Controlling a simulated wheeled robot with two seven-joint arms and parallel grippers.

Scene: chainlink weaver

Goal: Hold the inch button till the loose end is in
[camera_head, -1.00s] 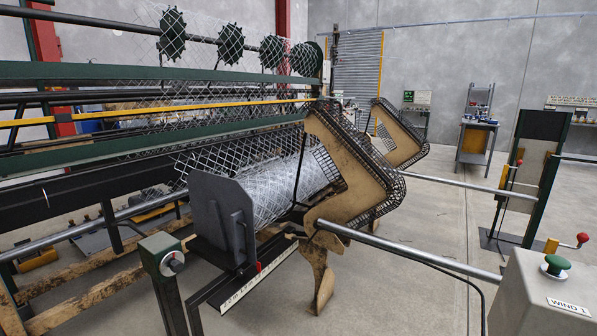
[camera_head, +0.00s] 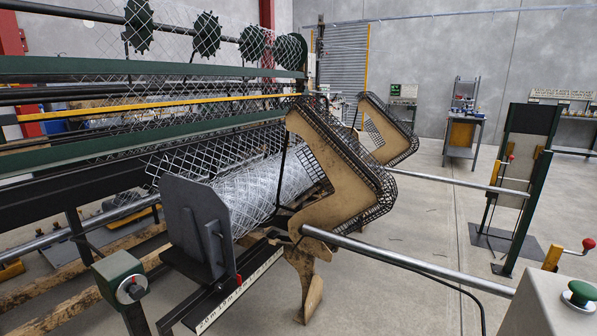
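A green mushroom button (camera_head: 580,293) sits on top of a grey box (camera_head: 550,308) at the lower right, cut off by the picture's edge. Another round button or knob (camera_head: 133,288) is on the dark green post head at the lower left. A roll of chain-link mesh (camera_head: 262,192) lies in the machine behind a dark end plate (camera_head: 192,225). Mesh (camera_head: 185,160) runs slackly over the roll's top left; I cannot tell which edge is the loose end. Neither of my grippers is in view.
Tan side plates (camera_head: 335,205) with black mesh guards stand at the machine's right end. A steel bar (camera_head: 410,262) runs from there towards the grey box. A red-knobbed lever (camera_head: 586,245) and a dark green stand (camera_head: 525,180) are at the right. Open floor lies between.

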